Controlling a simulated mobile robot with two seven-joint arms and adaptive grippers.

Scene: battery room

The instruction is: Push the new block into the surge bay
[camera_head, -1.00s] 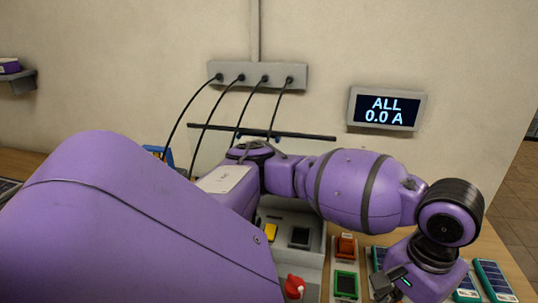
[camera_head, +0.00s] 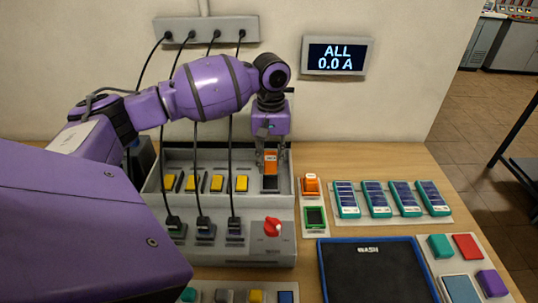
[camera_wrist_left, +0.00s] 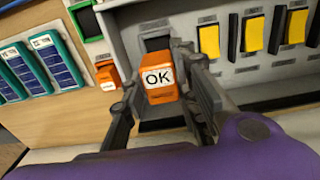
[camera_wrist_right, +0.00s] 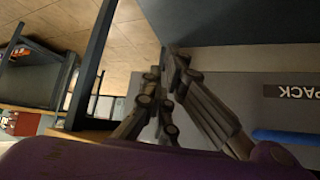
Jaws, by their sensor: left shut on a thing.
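The new block is orange with a white OK label; it shows in the head view (camera_head: 271,164) and the left wrist view (camera_wrist_left: 160,80). My left gripper (camera_head: 270,157) points down and is shut on it, one finger on each side. The block is at the rightmost bay, taken as the surge bay (camera_head: 270,184), of the grey battery panel (camera_head: 285,208). Dark bay surface shows around the block in the left wrist view. I cannot tell how deep the block sits. My right gripper (camera_wrist_right: 163,75) shows only in its wrist view, its fingers close together with nothing visible between them.
Several yellow blocks (camera_head: 217,183) fill the neighbouring bays. Black cables hang to plugs (camera_head: 203,228) near a red knob (camera_head: 272,229). Another orange block (camera_head: 311,186) stands right of the panel, beside teal modules (camera_head: 374,199). A blue-edged black mat (camera_head: 375,275) lies in front.

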